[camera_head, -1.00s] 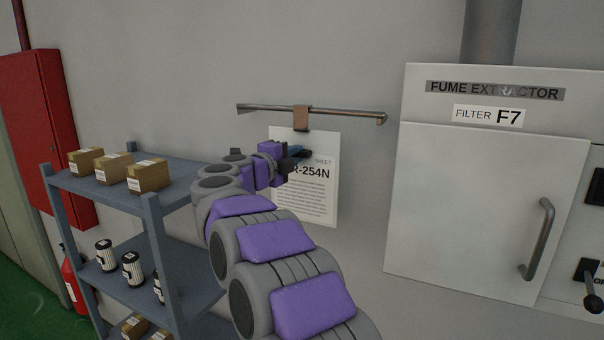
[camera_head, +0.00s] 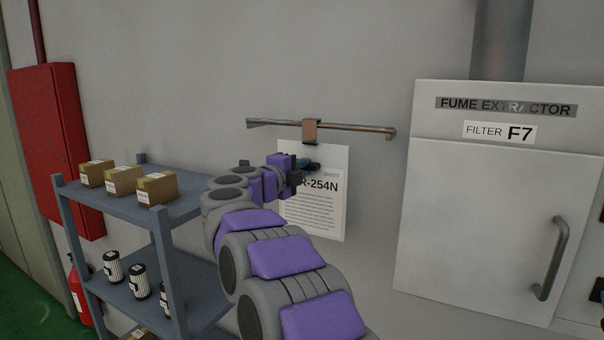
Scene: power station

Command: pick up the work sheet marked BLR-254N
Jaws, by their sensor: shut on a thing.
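The work sheet (camera_head: 318,212) is a white page with printed lines and "R-254N" readable; the start of its marking is hidden behind my gripper. It hangs upright against the grey wall, its top edge just under a brown clip (camera_head: 312,131) on a metal rail (camera_head: 352,128). My gripper (camera_head: 308,170) is at the sheet's upper part, in front of it, and is shut on the sheet. My arm covers the sheet's left side. The exact contact between fingers and paper is too small to see.
A blue-grey shelf (camera_head: 112,198) with cardboard boxes (camera_head: 157,188) and filter cartridges (camera_head: 138,280) stands at the left. A red cabinet (camera_head: 58,140) is behind it, with a red extinguisher (camera_head: 78,292) below. The fume extractor (camera_head: 480,220) is at the right.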

